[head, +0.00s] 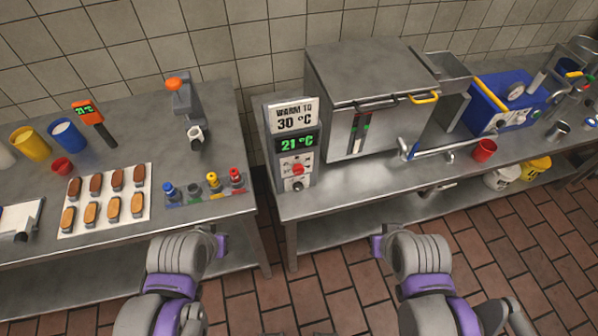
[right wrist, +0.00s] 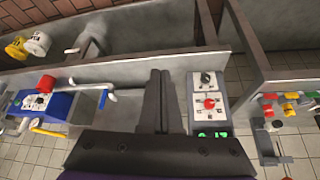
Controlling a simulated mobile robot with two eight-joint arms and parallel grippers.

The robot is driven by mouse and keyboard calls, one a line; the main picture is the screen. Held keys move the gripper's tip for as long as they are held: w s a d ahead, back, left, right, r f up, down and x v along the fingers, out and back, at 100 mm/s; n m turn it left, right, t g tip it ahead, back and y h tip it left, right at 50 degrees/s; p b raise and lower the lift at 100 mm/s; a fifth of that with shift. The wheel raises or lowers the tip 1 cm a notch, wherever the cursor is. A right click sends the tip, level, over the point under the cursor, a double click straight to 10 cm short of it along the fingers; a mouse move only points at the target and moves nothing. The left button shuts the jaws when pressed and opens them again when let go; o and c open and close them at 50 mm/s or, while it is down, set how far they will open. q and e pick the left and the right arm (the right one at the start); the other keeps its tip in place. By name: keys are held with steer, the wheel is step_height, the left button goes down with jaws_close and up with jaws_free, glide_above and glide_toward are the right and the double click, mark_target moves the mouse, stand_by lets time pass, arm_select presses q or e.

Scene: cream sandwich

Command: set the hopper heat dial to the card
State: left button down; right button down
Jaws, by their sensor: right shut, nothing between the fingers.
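The control panel (head: 285,140) stands at the left end of the right-hand bench. Its card (head: 295,116) reads "WARM TO 30 °C", and the green display (head: 297,143) below reads 21 °C. Under the display are a red knob (head: 297,169) and a dark knob (head: 297,185); which one sets heat I cannot tell. The red knob (right wrist: 209,103) and dark knob (right wrist: 206,78) also show in the right wrist view. My right gripper (right wrist: 160,75) is shut and empty, apart from the panel. My left gripper (head: 220,243) is in front of the left bench; its fingers are too unclear to judge.
A steel hopper box (head: 370,90) with a yellow handle stands right of the panel. A steel pipe (head: 440,150) and red cup (head: 484,151) are farther right. A floor gap (head: 262,190) separates the benches.

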steer(key=c, duration=1.4)
jaws_free()
steer(key=shift+a, duration=0.1)
steer(key=o, duration=1)
steer(key=w+a+f+n+t+y+b, duration=0.1)
steer(key=w+a+f+n+b, duration=0.1)
steer(key=w+a+f+n+t+y+b, duration=0.1)
steer(key=w+a+f+t+b, duration=0.1)
steer(key=w+a, duration=0.1)
steer(key=w+a+f+n+t+b, duration=0.1)
steer(key=w+a+f+n+b, duration=0.1)
steer(key=w+f, duration=0.1)
steer(key=shift+a+f+n+y+b, duration=0.1)
steer(key=shift+a+n+y+b, duration=0.2)
steer(key=shift+y+b, duration=0.1)
steer(key=n+t+y+b, duration=0.2)
steer(key=n+t+b, duration=0.3)
steer(key=t+b, duration=0.25)
glide_toward(299, 172)
steer(key=x, duration=0.8)
steer(key=shift+w+f, duration=0.1)
steer(key=shift+w, duration=0.05)
arm_select(q)
steer(key=s+f+g, duration=0.1)
steer(key=s+f, duration=0.2)
steer(key=f, duration=1.3)
steer(key=shift+s+f, duration=0.15)
steer(key=shift+s, duration=0.25)
arm_select(e)
jaws_close()
